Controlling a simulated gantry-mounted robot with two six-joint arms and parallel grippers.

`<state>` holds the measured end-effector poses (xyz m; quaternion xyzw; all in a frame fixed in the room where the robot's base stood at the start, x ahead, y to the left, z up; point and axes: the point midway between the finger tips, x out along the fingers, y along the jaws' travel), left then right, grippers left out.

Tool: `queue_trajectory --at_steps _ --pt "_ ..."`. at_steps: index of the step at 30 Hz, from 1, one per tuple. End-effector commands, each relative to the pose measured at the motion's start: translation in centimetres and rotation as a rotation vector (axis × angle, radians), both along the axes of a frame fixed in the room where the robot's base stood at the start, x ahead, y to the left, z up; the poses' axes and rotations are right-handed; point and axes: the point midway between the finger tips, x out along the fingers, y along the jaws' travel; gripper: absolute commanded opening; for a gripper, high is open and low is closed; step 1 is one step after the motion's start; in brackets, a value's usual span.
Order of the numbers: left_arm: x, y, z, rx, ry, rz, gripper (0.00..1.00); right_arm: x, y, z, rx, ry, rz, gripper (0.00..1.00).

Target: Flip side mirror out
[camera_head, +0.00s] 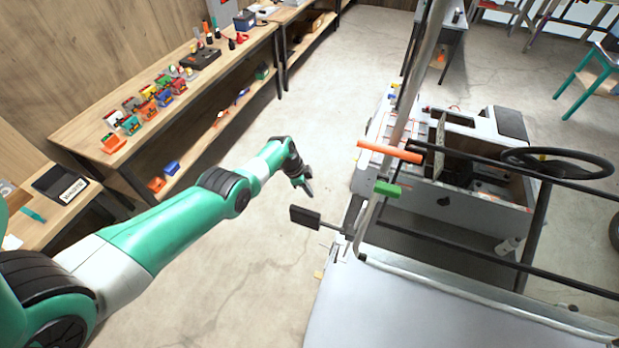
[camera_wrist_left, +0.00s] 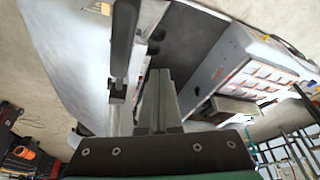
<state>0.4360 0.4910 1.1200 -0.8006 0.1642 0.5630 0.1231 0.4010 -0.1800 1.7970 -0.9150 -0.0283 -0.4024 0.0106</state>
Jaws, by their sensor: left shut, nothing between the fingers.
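The side mirror (camera_head: 305,217) is a small dark rectangular paddle on a short stalk. The stalk joins the cart's (camera_head: 450,310) frame post, and the paddle points left, away from the cart. My left gripper (camera_head: 307,189) is shut and empty just beyond the mirror in the head view, with a small gap between them in the picture. In the left wrist view the closed fingers (camera_wrist_left: 160,98) point at the cart side. A dark upright part stands left of them there; I cannot tell whether it is the mirror. My right gripper is not in view.
An orange bar (camera_head: 390,152) and a green block (camera_head: 388,188) sit by the cart's slanted post. Black rails and a steering wheel (camera_head: 557,163) lie to the right. A workbench (camera_head: 100,165) with small parts stands at left. The floor between is clear.

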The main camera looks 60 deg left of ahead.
Motion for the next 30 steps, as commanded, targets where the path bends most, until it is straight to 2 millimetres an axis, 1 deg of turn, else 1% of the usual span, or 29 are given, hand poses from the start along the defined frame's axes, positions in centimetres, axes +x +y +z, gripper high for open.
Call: queue_trajectory --at_steps 1,7,9,10,14,18,30 --pt "-0.2 -0.2 2.1 0.0 0.0 0.0 0.0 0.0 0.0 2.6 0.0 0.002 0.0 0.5" --pt "-1.1 -1.0 5.4 0.002 -0.001 0.001 0.0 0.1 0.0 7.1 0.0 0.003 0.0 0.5" --pt "-1.1 -1.0 4.8 0.004 -0.005 0.0 0.0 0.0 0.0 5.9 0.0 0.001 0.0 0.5" --pt "-1.1 -1.1 5.0 0.004 -0.005 0.0 0.0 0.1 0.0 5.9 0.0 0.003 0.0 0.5" --pt "-1.4 -1.3 6.0 0.004 -0.005 0.0 0.0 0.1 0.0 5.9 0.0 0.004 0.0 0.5" --pt "-1.6 -1.5 6.4 0.003 -0.003 0.001 0.0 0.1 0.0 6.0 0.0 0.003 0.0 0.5" --pt "-1.6 -1.5 6.5 0.003 -0.003 0.001 0.0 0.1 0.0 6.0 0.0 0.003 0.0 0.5"
